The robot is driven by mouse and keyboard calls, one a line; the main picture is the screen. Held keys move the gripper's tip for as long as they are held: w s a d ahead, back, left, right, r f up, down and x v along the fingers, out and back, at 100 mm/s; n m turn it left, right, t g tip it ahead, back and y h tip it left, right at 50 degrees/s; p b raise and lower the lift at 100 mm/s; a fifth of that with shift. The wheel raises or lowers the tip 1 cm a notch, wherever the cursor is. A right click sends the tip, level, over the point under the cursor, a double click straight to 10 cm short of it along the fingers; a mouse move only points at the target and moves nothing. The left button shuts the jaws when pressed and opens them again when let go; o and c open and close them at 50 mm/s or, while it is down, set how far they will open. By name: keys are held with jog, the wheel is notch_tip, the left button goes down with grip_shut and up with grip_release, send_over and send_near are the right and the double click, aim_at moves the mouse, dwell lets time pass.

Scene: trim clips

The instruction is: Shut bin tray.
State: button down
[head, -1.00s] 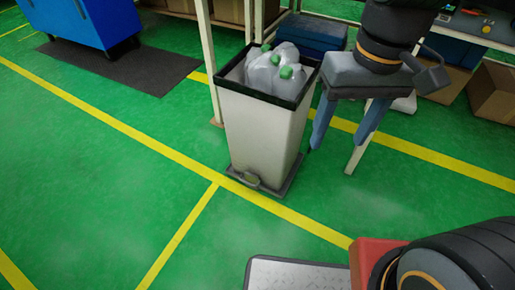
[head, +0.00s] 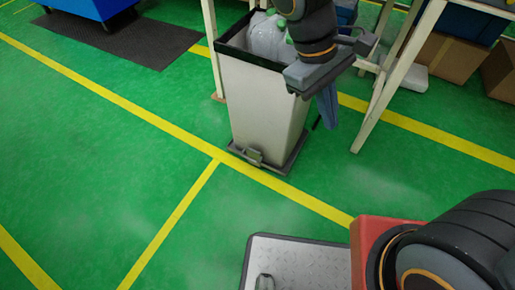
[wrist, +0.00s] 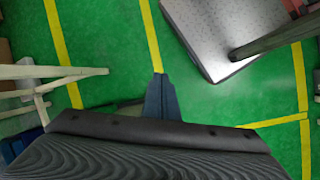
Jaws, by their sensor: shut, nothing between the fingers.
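A pale bin (head: 262,105) with a black rim stands upright on the green floor, its top open as far as I can see. My wrist hides the right part of the rim, and I cannot tell whether the gripper touches the bin. In the wrist view the closed fingers (wrist: 158,84) show over floor; no bin tray can be made out there.
A white-legged table (head: 385,85) stands to the right, close to my gripper, with cardboard boxes (head: 450,58) beneath. A blue cabinet (head: 88,8) and dark mat (head: 125,38) are at the back left. The floor in front of the bin is clear.

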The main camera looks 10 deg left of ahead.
jog(key=w+a+f+n+t+h+b, duration=0.1)
jog(key=w+a+f+n+t+b, duration=0.2)
jog(key=f, duration=0.5)
jog(key=w+a+f+n+t+h+b, duration=0.1)
jog(key=w+a+f+n+h+b, duration=0.15)
jog(key=a+f+n, duration=0.4)
jog(key=w+a+f+n+t+h+b, duration=0.1)
jog(key=w+a+f+n+t+b, duration=0.2)
jog(key=f, duration=0.7)
jog(key=s+a+f+n+t+y+b, duration=0.1)
jog(key=a+f+n+t+y+b, duration=0.3)
jog(key=f, duration=0.7)
jog(key=s+a+f+n+t+y+b, duration=0.1)
jog(key=a+f+n, duration=0.5)
jog(key=f, duration=0.5)
jog(key=b, duration=0.4)
send_near(260, 153)
notch_tip(260, 153, down, 3)
jog(key=w+b, duration=0.1)
jog(key=w+d, duration=0.1)
jog(key=w, duration=0.1)
jog(key=shift+w+h+b, duration=0.1)
jog(key=shift+h+b, duration=0.15)
jog(key=shift+b, duration=0.15)
jog(key=shift+w+d+r, duration=0.1)
jog(key=shift+w+d, duration=0.05)
jog(key=shift+w, duration=0.4)
jog(key=shift+w, duration=0.1)
